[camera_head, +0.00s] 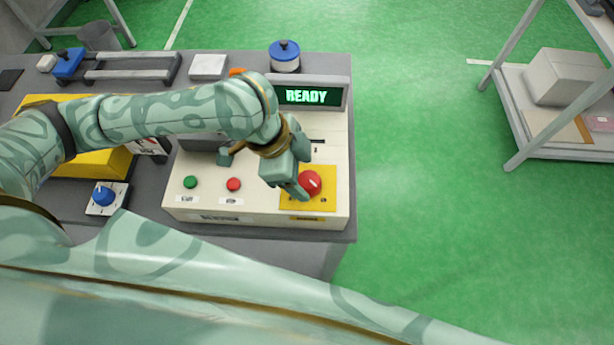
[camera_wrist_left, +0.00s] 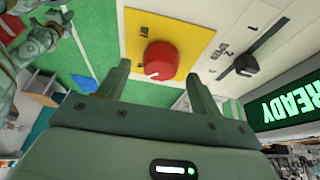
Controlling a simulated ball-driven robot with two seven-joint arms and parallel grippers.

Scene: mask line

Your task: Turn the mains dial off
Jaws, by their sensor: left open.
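The mains dial is a round red knob (camera_head: 311,182) with a white pointer mark, on a yellow plate (camera_head: 325,203) at the panel's right front. In the left wrist view the red dial (camera_wrist_left: 162,60) lies ahead, between the two fingertips as seen from there; contact cannot be told. My left gripper (camera_head: 300,178) is open, pointing down close over the dial, and hides part of the dial and plate. It also shows in the left wrist view (camera_wrist_left: 157,72). My right gripper is not in view.
A green button (camera_head: 190,182) and a red button (camera_head: 234,184) sit left of the dial. The READY display (camera_head: 308,96) stands behind. A black selector knob (camera_wrist_left: 245,65) is nearby. A blue knob (camera_head: 103,195) is farther left. Green floor lies open to the right.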

